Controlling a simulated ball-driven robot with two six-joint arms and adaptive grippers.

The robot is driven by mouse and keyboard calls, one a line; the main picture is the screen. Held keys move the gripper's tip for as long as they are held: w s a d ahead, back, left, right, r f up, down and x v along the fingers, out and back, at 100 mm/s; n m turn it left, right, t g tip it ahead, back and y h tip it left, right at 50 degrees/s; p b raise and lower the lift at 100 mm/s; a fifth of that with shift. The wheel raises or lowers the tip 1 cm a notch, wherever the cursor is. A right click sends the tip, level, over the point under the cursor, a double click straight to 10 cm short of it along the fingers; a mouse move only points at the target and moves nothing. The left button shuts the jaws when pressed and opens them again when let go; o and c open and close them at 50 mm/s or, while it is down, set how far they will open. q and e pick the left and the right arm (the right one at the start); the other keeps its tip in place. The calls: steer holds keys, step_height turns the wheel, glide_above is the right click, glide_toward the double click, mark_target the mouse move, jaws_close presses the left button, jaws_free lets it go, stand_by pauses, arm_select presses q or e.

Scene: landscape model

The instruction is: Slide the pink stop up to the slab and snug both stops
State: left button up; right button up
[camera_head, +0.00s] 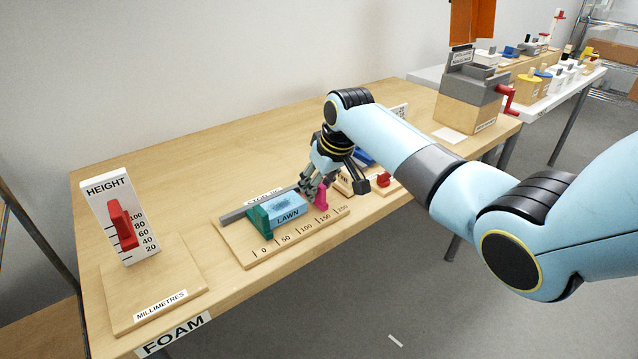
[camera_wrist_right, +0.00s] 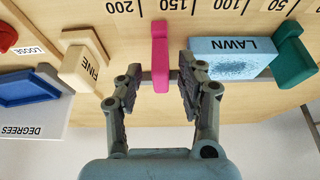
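The blue slab labelled LAWN (camera_head: 286,211) lies on the wooden board with a millimetre scale (camera_head: 240,250); it also shows in the wrist view (camera_wrist_right: 228,66). The teal stop (camera_head: 259,221) is at the slab's zero-side end, apparently touching it, also in the wrist view (camera_wrist_right: 293,58). The pink stop (camera_head: 321,196) stands near the 150 mark, apart from the slab's other end; it also shows in the wrist view (camera_wrist_right: 159,45). My right gripper (camera_wrist_right: 160,75) is open, its fingers on either side of the pink stop with gaps showing. My left gripper is not in view.
A height gauge with a red slider (camera_head: 121,224) stands at left. A grey crank box (camera_head: 470,97) stands at the far right.

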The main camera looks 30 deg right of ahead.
steer(key=v, duration=1.2)
